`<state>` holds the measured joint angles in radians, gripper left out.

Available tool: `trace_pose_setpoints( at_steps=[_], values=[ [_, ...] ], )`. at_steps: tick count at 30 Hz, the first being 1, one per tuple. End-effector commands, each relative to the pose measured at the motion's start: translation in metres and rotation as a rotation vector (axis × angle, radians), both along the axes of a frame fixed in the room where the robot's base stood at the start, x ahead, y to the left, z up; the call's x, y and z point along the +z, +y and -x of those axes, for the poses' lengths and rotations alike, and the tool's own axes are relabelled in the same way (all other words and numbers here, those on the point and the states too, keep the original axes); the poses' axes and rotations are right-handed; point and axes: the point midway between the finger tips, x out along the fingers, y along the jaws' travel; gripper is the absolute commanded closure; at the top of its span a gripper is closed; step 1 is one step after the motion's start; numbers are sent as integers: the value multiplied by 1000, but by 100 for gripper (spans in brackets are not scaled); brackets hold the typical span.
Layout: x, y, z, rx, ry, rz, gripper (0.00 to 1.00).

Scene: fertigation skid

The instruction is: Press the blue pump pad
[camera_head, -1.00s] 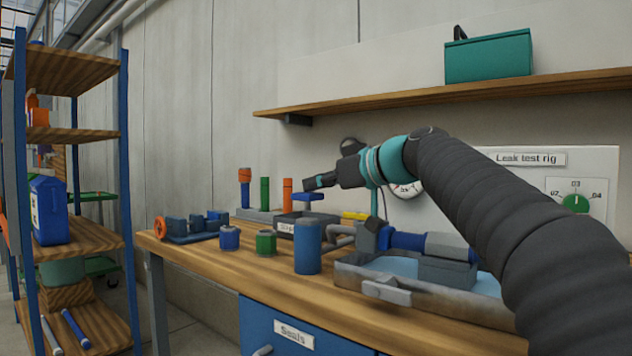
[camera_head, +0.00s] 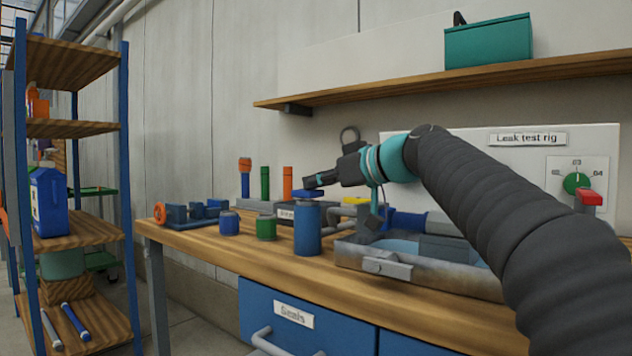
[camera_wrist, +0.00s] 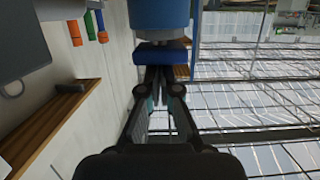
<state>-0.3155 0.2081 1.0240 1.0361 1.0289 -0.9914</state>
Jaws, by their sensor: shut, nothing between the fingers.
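The blue pump pad (camera_head: 308,193) sits just above the blue upright cylinder (camera_head: 307,230) on the bench, with hardly any gap between them. In the wrist view the pad (camera_wrist: 160,54) lies straight ahead of my fingers, with the cylinder (camera_wrist: 160,14) beyond it. My gripper (camera_head: 314,182) is shut and empty. Its fingertips are over the pad and seem to touch it. The wrist view also shows my gripper (camera_wrist: 160,76), whose closed tips end at the pad. The exact contact is too small to make out.
Blue (camera_head: 229,223) and green (camera_head: 266,228) short cylinders stand left of the pump. A grey tray (camera_head: 420,270) lies to the right. The leak test rig panel (camera_head: 480,152) stands behind my arm. The wooden shelf (camera_head: 380,98) runs above.

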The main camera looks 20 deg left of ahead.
Motion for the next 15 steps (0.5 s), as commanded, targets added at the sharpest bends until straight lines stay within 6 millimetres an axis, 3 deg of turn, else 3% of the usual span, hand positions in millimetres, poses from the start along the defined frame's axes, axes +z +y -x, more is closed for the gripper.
trace_pose_setpoints(
  at_steps=[4,11,15],
  values=[
    [9,0,-2,0,6,5,100],
    [47,-1,-1,-1,2,1,100],
    [46,-28,10,-6,-2,0,100]
  ],
)
